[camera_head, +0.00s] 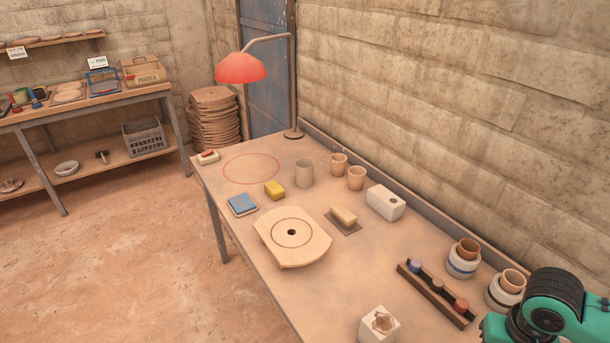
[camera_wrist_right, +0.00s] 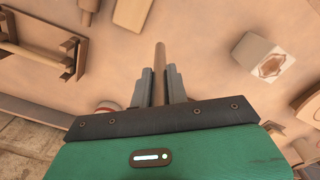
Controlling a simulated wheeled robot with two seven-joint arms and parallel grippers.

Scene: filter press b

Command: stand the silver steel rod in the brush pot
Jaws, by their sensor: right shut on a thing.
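My right gripper (camera_wrist_right: 160,88) is shut on a slim rod (camera_wrist_right: 160,58), which shows between the fingers in the right wrist view and sticks out beyond their tips. The rod looks brownish there, and its far end is clear of other things in the picture. In the head view only my teal right arm shows at the lower right; the gripper and rod are out of frame. A plain grey-brown cylindrical pot (camera_head: 304,173), seemingly the brush pot, stands upright towards the table's far end. My left gripper is in neither view.
A dark rack (camera_head: 436,292) and banded pots (camera_head: 463,260) stand nearer my right arm. A red lamp (camera_head: 241,67) overhangs.

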